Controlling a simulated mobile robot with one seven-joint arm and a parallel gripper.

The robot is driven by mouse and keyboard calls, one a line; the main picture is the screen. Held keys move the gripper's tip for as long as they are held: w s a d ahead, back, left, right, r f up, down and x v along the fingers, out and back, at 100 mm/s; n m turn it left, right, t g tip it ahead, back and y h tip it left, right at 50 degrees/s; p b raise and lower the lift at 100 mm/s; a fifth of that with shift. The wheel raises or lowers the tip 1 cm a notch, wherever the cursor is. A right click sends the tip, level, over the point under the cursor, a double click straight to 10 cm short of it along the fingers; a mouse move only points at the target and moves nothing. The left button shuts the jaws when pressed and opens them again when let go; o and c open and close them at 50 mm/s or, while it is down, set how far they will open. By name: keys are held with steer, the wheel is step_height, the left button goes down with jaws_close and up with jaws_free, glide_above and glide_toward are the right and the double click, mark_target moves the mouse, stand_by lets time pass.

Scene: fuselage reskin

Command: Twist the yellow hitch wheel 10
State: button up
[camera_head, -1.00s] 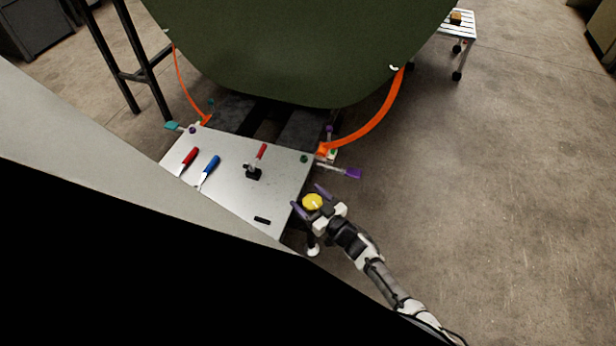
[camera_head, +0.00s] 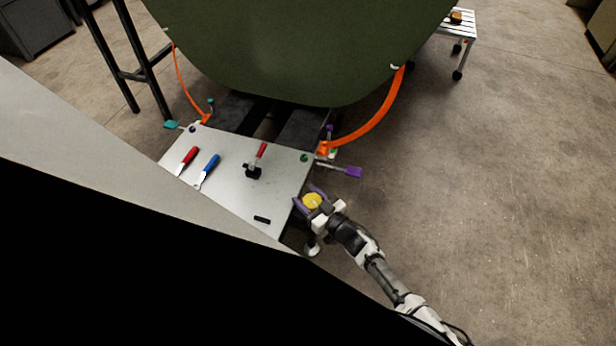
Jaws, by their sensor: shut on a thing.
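The yellow hitch wheel (camera_head: 312,201) is a small round disc at the right edge of the silver work plate, near its front corner. My gripper (camera_head: 309,200) reaches it from the lower right. Its two purple fingers lie on either side of the wheel and are shut on it. The wheel's underside and its mount are hidden by the fingers and the gripper body.
The silver plate (camera_head: 228,188) carries a red-handled tool (camera_head: 188,159), a blue-handled tool (camera_head: 208,168), a red-handled clamp (camera_head: 254,170) and a black bar (camera_head: 262,220). A purple-ended lever (camera_head: 353,172) juts out nearby. The green fuselage panel (camera_head: 300,50) hangs behind.

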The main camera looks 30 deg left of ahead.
steer(key=n+g+b, duration=0.2)
steer(key=g, duration=0.1)
steer(key=n+g+b, duration=0.1)
steer(key=b, duration=0.1)
steer(key=shift+s+f+g+y, duration=0.2)
steer(key=shift+f+g+y, duration=0.1)
steer(key=shift+g, duration=0.1)
steer(key=n+g+b, duration=0.2)
steer(key=g+b, duration=0.1)
steer(key=g, duration=0.1)
steer(key=shift+s+r+n, duration=0.25)
steer(key=shift+s+n, duration=0.05)
steer(key=shift+n, duration=0.1)
steer(key=shift+g, duration=0.3)
steer(key=o, duration=1)
steer(key=shift+c, duration=0.2)
steer(key=shift+d, duration=0.15)
steer(key=p+v, duration=0.1)
steer(key=v, duration=1.2)
steer(key=shift+w+d+r, duration=0.15)
steer(key=shift+d+r, duration=0.2)
steer(key=shift+r, duration=0.1)
